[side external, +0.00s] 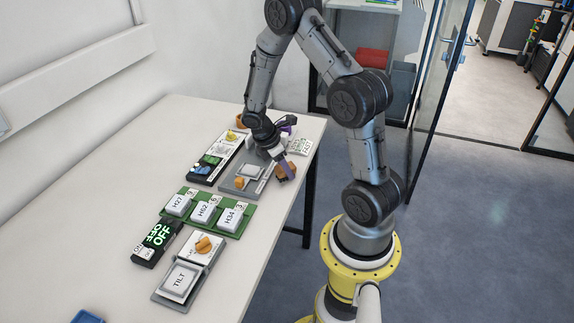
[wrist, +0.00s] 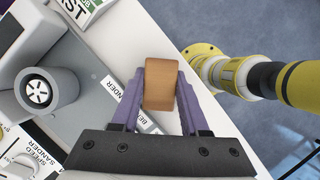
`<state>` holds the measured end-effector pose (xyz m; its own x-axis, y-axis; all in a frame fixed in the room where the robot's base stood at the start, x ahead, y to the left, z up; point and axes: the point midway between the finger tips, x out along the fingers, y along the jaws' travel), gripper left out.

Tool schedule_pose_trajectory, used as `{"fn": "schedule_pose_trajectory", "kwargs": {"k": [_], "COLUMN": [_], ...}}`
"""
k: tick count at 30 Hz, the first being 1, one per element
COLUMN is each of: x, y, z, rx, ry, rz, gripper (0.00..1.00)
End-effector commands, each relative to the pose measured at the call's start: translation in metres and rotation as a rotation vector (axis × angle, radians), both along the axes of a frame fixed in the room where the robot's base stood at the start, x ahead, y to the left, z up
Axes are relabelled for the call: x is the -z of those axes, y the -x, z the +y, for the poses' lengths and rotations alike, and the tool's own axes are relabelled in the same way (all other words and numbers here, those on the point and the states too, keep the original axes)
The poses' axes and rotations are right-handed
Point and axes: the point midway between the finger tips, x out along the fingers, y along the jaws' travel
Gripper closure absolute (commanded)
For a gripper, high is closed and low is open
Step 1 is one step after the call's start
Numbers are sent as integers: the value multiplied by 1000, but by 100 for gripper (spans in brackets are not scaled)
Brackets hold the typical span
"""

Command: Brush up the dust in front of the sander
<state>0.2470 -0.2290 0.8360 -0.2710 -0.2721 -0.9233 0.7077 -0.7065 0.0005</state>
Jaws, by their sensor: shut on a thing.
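My gripper (wrist: 160,100) has purple fingers closed on the sides of a tan-brown block (wrist: 160,83), which looks like a wooden brush. Bristles cannot be made out. In the side view my gripper (side external: 283,167) is low at the table's right edge, with the brown block (side external: 287,172) at its fingers. In the wrist view the sander's grey round drum (wrist: 50,90) is to the left of the block, apart from it. A label reading "SANDER" (wrist: 112,88) lies between them. No dust can be made out in either view.
The white table (side external: 120,190) holds a green button board (side external: 207,213), a black ON/OFF display (side external: 157,242), a TILT button unit (side external: 180,281) and a black panel (side external: 218,160). A white sign (side external: 301,147) stands behind my gripper. The table's left part is mostly clear.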

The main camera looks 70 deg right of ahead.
Motion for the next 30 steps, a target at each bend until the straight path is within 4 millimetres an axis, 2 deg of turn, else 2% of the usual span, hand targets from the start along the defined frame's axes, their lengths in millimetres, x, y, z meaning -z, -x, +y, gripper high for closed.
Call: {"fn": "schedule_pose_trajectory", "kwargs": {"k": [21, 23, 25, 30], "x": [-1, -5, -22, -36], "y": [0, -1, -1, 0], "z": [66, 63, 64, 64], "rx": [-1, 1, 2, 1], "ry": [0, 2, 1, 0], "rz": [0, -3, -7, -3], "gripper": [100, 100, 100, 100]}}
